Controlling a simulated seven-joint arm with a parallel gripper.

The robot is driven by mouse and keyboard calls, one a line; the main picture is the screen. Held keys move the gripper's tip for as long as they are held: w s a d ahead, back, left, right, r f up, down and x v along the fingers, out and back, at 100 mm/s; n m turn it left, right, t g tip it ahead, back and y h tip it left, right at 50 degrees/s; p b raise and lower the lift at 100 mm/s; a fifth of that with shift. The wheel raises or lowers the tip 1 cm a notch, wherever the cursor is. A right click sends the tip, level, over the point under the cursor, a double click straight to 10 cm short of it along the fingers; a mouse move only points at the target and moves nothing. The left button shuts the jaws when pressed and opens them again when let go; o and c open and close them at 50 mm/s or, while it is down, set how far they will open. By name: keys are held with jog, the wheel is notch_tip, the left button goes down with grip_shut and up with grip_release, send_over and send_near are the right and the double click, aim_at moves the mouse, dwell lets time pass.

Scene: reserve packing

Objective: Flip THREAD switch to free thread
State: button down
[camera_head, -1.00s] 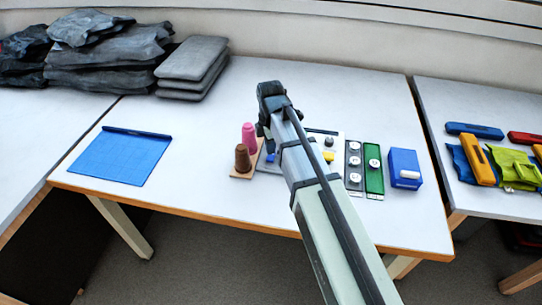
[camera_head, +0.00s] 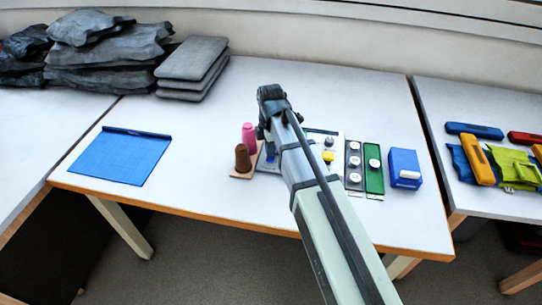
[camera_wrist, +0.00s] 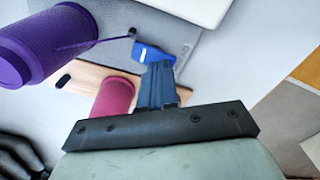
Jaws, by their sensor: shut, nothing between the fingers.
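A small blue block with a white mark (camera_wrist: 153,54), possibly the THREAD switch, sits on a grey plate (camera_wrist: 190,45) in the wrist view. No label is readable. My gripper (camera_wrist: 160,68) is shut and empty, its fingertips overlapping the block's lower edge; I cannot tell whether they touch it. In the head view my gripper (camera_head: 268,136) points down at the left end of the device, and my arm covers much of it.
A pink spool (camera_head: 249,138) and a brown spool (camera_head: 242,158) stand on a wooden base (camera_head: 245,172) just left of my gripper. Right of my arm are a grey panel with white knobs (camera_head: 354,180), a green panel (camera_head: 374,182) and a blue box (camera_head: 404,168). A blue mat (camera_head: 120,158) lies left.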

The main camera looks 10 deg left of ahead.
jog(key=shift+f, duration=0.85)
dwell(0.6)
jog(key=shift+r, duration=3.5)
